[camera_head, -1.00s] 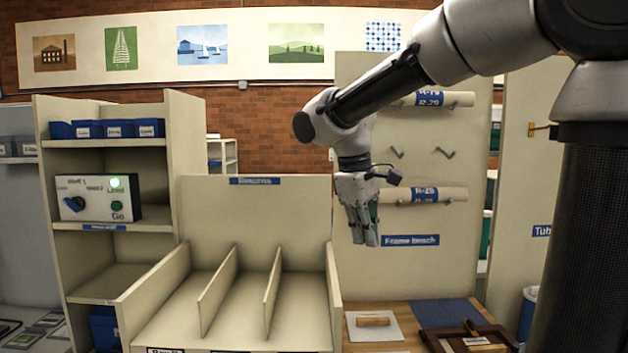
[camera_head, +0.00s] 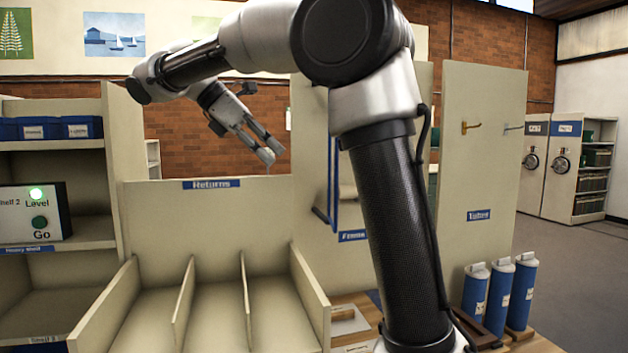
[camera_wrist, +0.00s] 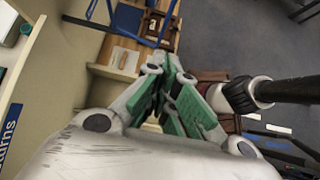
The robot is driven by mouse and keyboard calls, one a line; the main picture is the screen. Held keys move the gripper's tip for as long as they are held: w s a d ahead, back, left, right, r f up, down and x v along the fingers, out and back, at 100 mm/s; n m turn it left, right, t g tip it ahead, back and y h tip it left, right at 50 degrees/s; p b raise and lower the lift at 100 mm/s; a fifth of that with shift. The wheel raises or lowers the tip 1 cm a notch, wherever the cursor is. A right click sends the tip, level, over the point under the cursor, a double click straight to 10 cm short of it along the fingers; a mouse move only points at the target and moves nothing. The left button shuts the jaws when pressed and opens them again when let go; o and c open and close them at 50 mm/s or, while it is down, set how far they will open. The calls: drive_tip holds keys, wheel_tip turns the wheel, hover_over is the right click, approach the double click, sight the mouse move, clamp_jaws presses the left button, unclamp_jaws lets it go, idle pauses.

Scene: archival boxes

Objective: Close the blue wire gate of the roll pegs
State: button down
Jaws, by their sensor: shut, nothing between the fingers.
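The blue wire gate (camera_head: 332,180) shows as thin upright blue bars in the head view, at the left part of the tall cream board (camera_head: 310,110). My arm hides much of the board, including most of the pegs and rolls. Blue wire (camera_wrist: 132,32) also crosses the top of the wrist view, beyond my fingertips. Whether the gate stands swung out or lies over the pegs, I cannot tell. My gripper (camera_head: 270,152) is shut and empty, above the Returns bin and left of the gate, apart from it. Its green-padded fingers (camera_wrist: 172,75) fill the middle of the wrist view.
The Returns bin (camera_head: 210,215) with its dividers stands below my gripper. A shelf with a control box (camera_head: 35,212) is at left. Several blue tubes (camera_head: 500,295) stand at right. The wooden bench (camera_wrist: 150,45) lies below the board. Open floor is at far right.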

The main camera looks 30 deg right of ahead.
drive_tip(key=d+r+x, duration=0.2)
drive_tip(key=x, duration=1)
drive_tip(key=shift+s, duration=0.3)
drive_tip(key=shift+s+d, duration=0.1)
drive_tip(key=shift+d, duration=0.05)
